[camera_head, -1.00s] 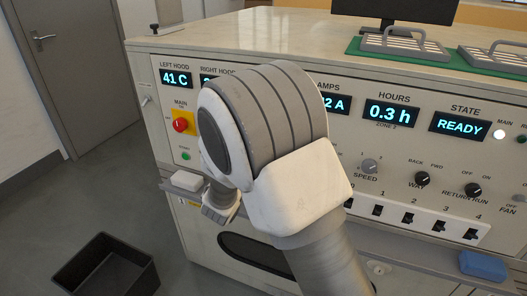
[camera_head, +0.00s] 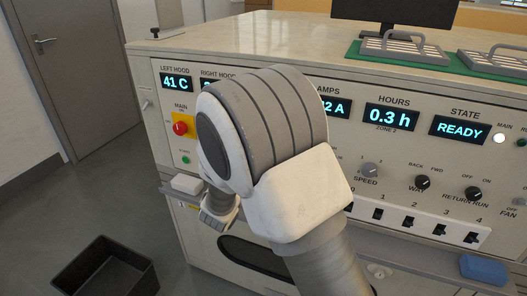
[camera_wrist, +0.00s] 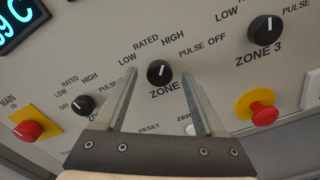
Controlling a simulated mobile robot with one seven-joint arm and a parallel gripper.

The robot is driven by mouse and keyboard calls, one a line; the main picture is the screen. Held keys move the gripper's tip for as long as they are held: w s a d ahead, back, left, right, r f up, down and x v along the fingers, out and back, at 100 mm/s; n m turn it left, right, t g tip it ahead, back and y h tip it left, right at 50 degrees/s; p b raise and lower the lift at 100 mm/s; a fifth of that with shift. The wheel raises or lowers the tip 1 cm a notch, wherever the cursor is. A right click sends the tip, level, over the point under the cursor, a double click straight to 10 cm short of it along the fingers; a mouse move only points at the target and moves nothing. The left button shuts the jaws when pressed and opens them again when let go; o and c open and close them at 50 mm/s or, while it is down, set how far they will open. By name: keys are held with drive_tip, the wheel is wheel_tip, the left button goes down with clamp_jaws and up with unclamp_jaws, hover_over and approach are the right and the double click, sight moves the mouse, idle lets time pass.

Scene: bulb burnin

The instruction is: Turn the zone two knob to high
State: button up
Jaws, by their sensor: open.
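The zone two knob (camera_wrist: 160,73) is black with a white pointer line, on the grey panel in the wrist view. Its pointer faces roughly up in the picture, toward the space between the RATED and HIGH labels. My gripper (camera_wrist: 159,82) is open, one finger on each side of the knob; I cannot tell whether they touch it. The left finger covers the panel left of the knob, and part of the ZONE label below is hidden. In the head view, my arm hides this knob, and my gripper (camera_head: 216,212) shows only in part.
The zone three knob (camera_wrist: 266,29) is at the upper right, above a red emergency button (camera_wrist: 262,114) on yellow. Another knob (camera_wrist: 83,105) and the red main switch (camera_wrist: 28,131) are at the left. A black bin (camera_head: 104,268) stands on the floor.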

drive_tip(key=p+v, duration=0.1)
drive_tip(key=v, duration=1.5)
drive_tip(key=shift+s+p, duration=0.4)
drive_tip(key=shift+r, duration=0.1)
